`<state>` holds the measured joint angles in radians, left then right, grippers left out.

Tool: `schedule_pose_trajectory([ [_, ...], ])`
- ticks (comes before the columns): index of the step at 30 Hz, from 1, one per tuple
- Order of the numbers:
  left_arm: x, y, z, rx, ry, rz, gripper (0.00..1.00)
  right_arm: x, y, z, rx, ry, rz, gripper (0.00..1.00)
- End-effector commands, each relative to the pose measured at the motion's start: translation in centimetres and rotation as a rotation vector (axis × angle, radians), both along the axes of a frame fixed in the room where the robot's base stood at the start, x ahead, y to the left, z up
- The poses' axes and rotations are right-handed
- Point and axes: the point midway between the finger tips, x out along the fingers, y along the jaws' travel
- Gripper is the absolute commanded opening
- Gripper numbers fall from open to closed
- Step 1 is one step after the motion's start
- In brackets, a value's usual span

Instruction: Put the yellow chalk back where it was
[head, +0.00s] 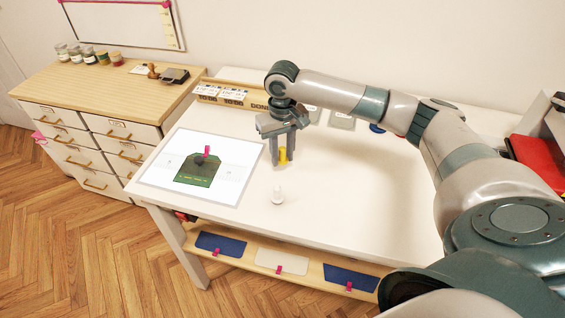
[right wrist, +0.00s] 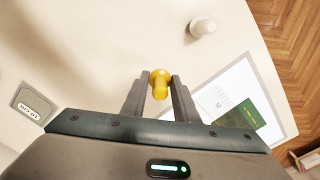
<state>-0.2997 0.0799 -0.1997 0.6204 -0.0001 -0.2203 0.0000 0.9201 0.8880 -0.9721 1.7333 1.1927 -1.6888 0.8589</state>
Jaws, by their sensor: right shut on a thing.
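The yellow chalk (head: 283,155) is a small rounded piece between the fingers of my right gripper (head: 284,161). The gripper points down over the white table, and its fingers are shut on the chalk. In the right wrist view the chalk (right wrist: 160,83) sits between the two fingertips (right wrist: 160,90). I cannot tell whether the chalk touches the tabletop. A similar white piece (head: 278,196) stands on the table nearer the front; it also shows in the right wrist view (right wrist: 203,26). My left gripper is not in view.
A white sheet with a green pocket piece (head: 199,170) and a pink clip lies left on the table (head: 350,200). A wooden box with cards (head: 230,95) stands at the back. Red material (head: 540,160) lies far right. The table's middle is clear.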

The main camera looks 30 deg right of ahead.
Motion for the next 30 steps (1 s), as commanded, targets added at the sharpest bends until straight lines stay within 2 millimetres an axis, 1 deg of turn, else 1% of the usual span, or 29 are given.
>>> schedule_pose_trajectory([
  [5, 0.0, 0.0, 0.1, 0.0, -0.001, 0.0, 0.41, 0.0, 0.0, -0.1, 0.0, 0.001, 0.0, 0.06],
  [7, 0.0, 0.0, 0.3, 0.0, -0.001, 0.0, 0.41, -0.1, 0.0, -0.4, 0.0, 0.002, -0.001, 0.06],
  [15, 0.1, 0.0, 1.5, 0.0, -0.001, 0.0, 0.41, -0.1, 0.0, -3.3, -0.001, 0.003, 0.001, 0.06],
  [18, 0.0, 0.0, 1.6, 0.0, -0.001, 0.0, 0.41, -0.1, 0.0, -3.9, -0.001, 0.002, 0.001, 0.06],
  [29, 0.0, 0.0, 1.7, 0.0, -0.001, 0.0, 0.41, -0.1, 0.0, -4.2, -0.001, 0.001, 0.0, 0.06],
  [30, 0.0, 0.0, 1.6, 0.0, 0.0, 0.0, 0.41, -0.1, 0.0, -4.2, -0.001, 0.001, 0.0, 0.32],
])
